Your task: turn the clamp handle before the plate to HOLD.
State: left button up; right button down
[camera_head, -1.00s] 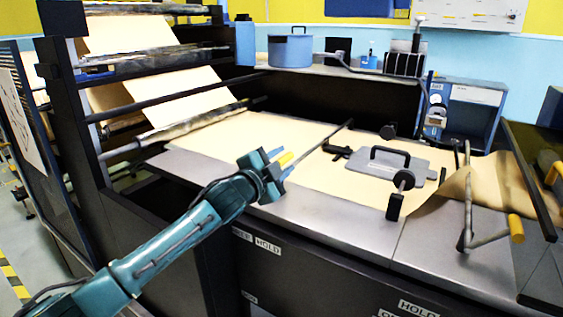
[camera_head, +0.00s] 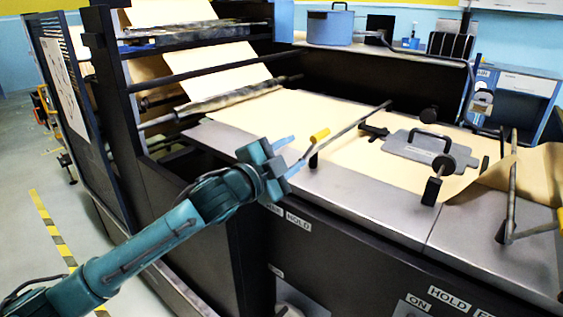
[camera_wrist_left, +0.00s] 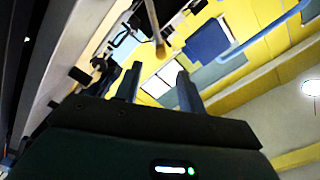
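The nearer clamp lever is a long grey rod (camera_head: 352,128) with a yellow grip (camera_head: 319,135) at its near end, beside a small black post. It lies along the left part of the paper-covered table, running away to the upper right. The grey plate (camera_head: 405,149) with a black handle lies to its right. White labels, one reading HOLD (camera_head: 298,220), are on the dark front panel below. My left gripper (camera_head: 291,154) is open and empty, just left of the yellow grip and apart from it in the picture. Its two fingers (camera_wrist_left: 158,86) also show spread in the left wrist view. My right gripper is out of view.
A second lever (camera_head: 511,190) with a yellow grip stands at the right by the curled brown paper. A black knobbed clamp (camera_head: 433,190) stands at the plate's near side. A blue pot (camera_head: 330,27) sits on the back shelf. The roll frame (camera_head: 112,90) rises at the left.

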pick_arm(q)
jog(key=shift+v, duration=1.35)
